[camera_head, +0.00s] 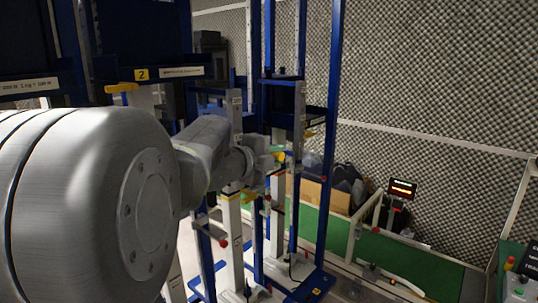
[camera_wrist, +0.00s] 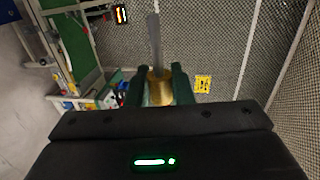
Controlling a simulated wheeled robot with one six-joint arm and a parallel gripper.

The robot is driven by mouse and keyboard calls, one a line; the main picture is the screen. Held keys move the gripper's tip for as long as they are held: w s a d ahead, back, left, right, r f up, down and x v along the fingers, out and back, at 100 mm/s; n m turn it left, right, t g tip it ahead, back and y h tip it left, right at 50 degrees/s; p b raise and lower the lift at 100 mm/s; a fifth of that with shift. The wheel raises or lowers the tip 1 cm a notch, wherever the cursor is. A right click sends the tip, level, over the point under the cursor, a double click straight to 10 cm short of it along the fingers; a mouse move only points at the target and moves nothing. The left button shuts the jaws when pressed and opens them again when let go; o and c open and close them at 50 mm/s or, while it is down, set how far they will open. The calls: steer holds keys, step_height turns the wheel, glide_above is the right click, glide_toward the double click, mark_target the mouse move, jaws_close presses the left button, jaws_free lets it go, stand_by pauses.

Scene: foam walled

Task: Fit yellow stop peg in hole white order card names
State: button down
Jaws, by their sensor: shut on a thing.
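The yellow stop peg (camera_wrist: 158,90) is between the two dark green fingers of my gripper (camera_wrist: 159,84) in the wrist view. Its grey shaft (camera_wrist: 155,42) points away from the gripper, toward the top of the picture. In the head view, my gripper (camera_head: 274,158) is at the end of my grey arm, close to a white upright (camera_head: 299,125) of a blue rack. A yellow bit shows at the gripper there, too small to make out. I cannot tell the order card from the other white labels, and the peg's hole is not clear.
Blue rack posts (camera_head: 333,130) stand around and beyond the gripper. A yellow handle-like piece (camera_head: 122,87) sits at the left below a yellow "2" label (camera_head: 141,74). A lit display (camera_head: 402,188) and green surface (camera_head: 410,258) are at right. A foam wall (camera_head: 440,80) stands behind.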

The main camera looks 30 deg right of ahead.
steer(key=shift+a, duration=0.15)
steer(key=shift+w+a+p, duration=0.2)
steer(key=shift+w+a, duration=0.15)
steer(key=shift+w, duration=0.55)
steer(key=shift+w+a+p, duration=0.25)
steer(key=shift+w+a, duration=0.1)
steer(key=shift+w, duration=0.5)
steer(key=shift+w+a+p, duration=0.2)
steer(key=shift+w+a, duration=0.15)
steer(key=shift+w, duration=0.55)
steer(key=shift+p, duration=0.85)
steer(key=shift+w+a, duration=0.3)
steer(key=shift+w, duration=0.45)
steer(key=shift+w+a, duration=0.3)
steer(key=shift+w, duration=0.45)
steer(key=c, duration=1.2)
jaws_free()
steer(key=shift+a, duration=0.15)
